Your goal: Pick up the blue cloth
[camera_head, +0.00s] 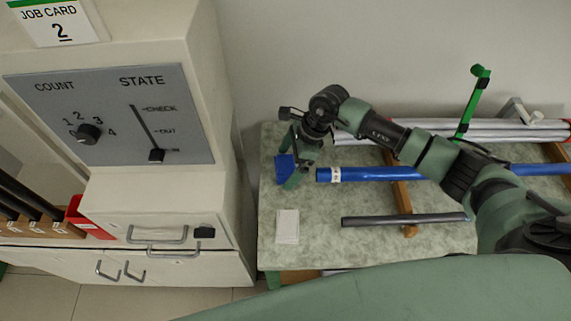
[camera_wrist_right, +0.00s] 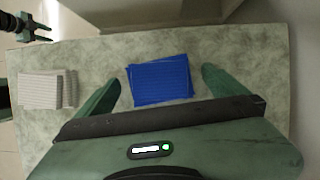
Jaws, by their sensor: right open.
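The blue cloth (camera_head: 284,170) is a small folded stack on the mottled green bench top, near its left edge. In the right wrist view the cloth (camera_wrist_right: 158,78) lies between the two green fingers of my right gripper (camera_wrist_right: 160,82), with bare bench showing on both sides of it. My right gripper (camera_head: 287,163) is open, reaches down over the cloth and partly hides it in the head view. A dark gripper that looks like my left one (camera_wrist_right: 32,28) shows at the upper left of the right wrist view, too small to read its jaws.
A folded whitish cloth stack (camera_head: 287,226) lies near the blue one. A blue rod (camera_head: 350,174) and a grey rod (camera_head: 385,220) lie to the right on wooden supports (camera_head: 401,200). A cream cabinet (camera_head: 213,190) stands left of the bench. The wall is behind.

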